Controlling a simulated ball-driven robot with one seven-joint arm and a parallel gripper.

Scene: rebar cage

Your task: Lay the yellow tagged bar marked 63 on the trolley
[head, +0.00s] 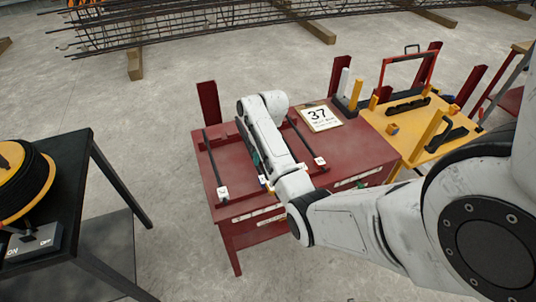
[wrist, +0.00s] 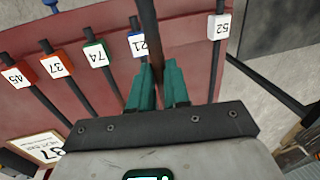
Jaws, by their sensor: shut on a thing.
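My gripper (wrist: 158,82) has teal fingers shut on a dark bar (wrist: 150,35), low over the red table. The held bar's tag is not visible in the wrist view, so I cannot read its number or colour. Other bars on the red table (head: 227,213) carry tags: red 45 (wrist: 17,76), orange-red 37 (wrist: 57,65), green 74 (wrist: 97,54), blue 21 (wrist: 138,43) and 52 (wrist: 219,26). No yellow tag marked 63 is readable.
A card reading 37 (head: 319,117) lies at the red table's far right corner. Red posts (head: 209,103) stand at its edges. A black table (head: 75,205) with a yellow-and-black reel (head: 22,180) is at left. Rebar lies at the back. Concrete floor between is clear.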

